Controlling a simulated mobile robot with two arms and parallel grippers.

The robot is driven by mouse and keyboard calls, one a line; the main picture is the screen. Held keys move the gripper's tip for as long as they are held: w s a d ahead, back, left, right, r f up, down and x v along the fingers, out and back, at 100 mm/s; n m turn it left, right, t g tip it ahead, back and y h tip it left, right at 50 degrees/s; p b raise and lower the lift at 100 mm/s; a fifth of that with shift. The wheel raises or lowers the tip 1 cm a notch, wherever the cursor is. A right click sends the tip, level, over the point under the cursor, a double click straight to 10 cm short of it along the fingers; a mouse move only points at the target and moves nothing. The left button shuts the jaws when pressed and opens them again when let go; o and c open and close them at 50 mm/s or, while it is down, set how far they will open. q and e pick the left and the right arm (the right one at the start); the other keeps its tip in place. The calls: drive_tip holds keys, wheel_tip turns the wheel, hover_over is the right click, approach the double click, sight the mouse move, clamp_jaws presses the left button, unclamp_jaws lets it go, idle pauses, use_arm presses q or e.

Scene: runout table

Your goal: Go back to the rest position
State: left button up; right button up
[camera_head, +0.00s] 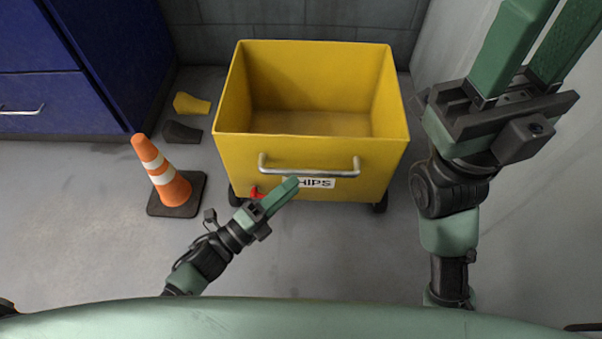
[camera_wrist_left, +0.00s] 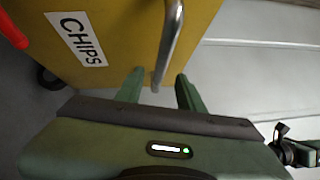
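My left gripper (camera_head: 290,184) is in front of the yellow chip cart, just below its handle in the head view. In the left wrist view its two green fingers (camera_wrist_left: 160,88) stand apart. The metal handle (camera_wrist_left: 170,45) ends close to the gap between them; I cannot tell whether they touch it. My right gripper (camera_head: 548,30) is raised at the right, with two green fingers apart and nothing visible between them. Its fingertips are at or beyond the picture edge.
The yellow cart (camera_head: 235,150), labelled CHIPS, looks empty and stands on wheels, with a red part low at its front left. An orange-and-white cone (camera_head: 160,172) stands left of it. Blue cabinets (camera_head: 65,105) are at the left, and a pale wall (camera_head: 450,40) at the right.

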use_arm(q)
drive_tip(key=shift+v, duration=0.8)
